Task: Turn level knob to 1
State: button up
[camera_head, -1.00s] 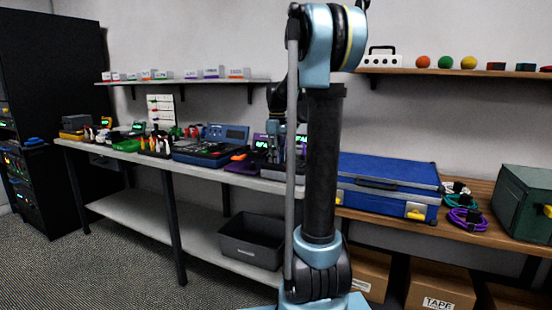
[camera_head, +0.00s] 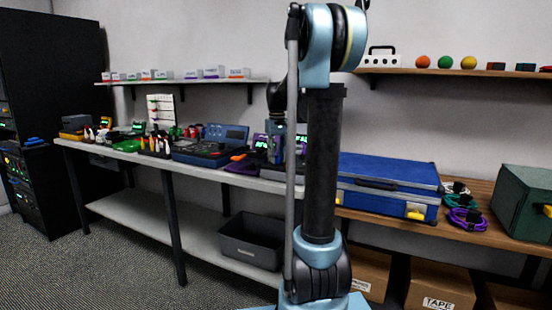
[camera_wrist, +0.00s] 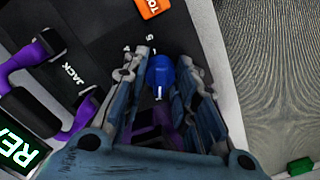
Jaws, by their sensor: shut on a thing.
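In the wrist view a blue round level knob (camera_wrist: 161,72) with a white pointer line sits on a dark panel (camera_wrist: 100,28). The pointer line is toward the bottom of the picture. Small white scale marks show beside the knob, partly hidden by a finger. My gripper (camera_wrist: 166,66) has one finger on each side of the knob and is shut on it. In the head view my gripper is at the bench beside a purple-edged device (camera_head: 260,142), mostly hidden behind my own arm, and the knob cannot be seen there.
Purple handles and a JACK label lie left of the fingers in the wrist view, above a green-lit display (camera_wrist: 22,150). An orange label (camera_wrist: 152,8) is at the top. The bench (camera_head: 130,154) carries several tools and devices. A blue case (camera_head: 388,176) stands at right.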

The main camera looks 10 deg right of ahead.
jog(key=shift+w, duration=0.15)
jog(key=o, duration=1)
jog(key=shift+o, duration=0.2)
jog(key=shift+r, duration=0.1)
notch_tip(320, 180, up, 12)
